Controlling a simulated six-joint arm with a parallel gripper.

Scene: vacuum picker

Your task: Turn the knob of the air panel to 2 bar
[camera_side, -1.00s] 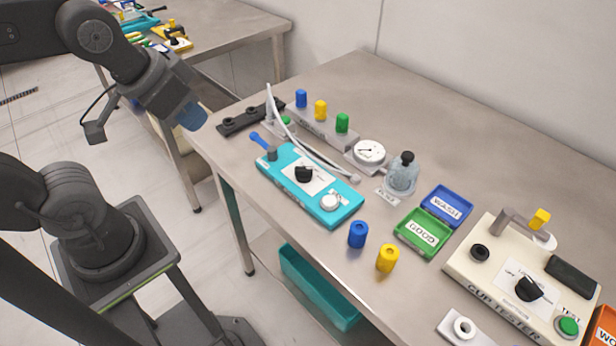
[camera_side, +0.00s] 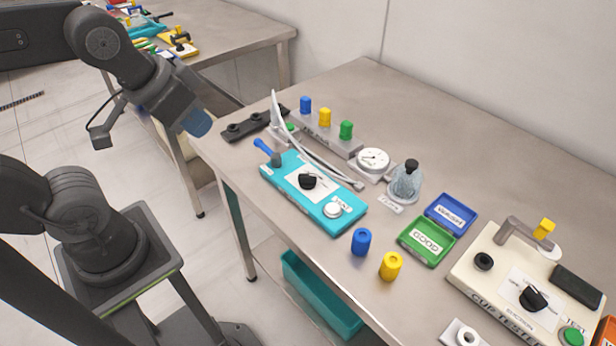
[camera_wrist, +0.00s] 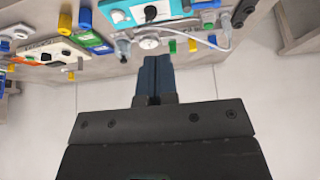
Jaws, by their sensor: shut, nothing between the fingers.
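The air panel (camera_side: 290,179) is a turquoise box on the table, with a black knob (camera_side: 307,181) on a white label plate, a white round button and a blue lever. The knob also shows in the wrist view (camera_wrist: 151,12). The knob's setting is too small to read. My gripper (camera_side: 198,123) is at upper left in the side view, past the table's edge and well apart from the panel. In the wrist view its blue fingers (camera_wrist: 154,76) are together with nothing between them.
A round gauge (camera_side: 373,160), a glass jar (camera_side: 406,180) and a rack with coloured cups stand behind the panel. Blue (camera_side: 361,241) and yellow (camera_side: 391,265) cups stand in front. Green and blue trays and a cream cup tester (camera_side: 500,290) are to the right. A hose arches over the panel's back.

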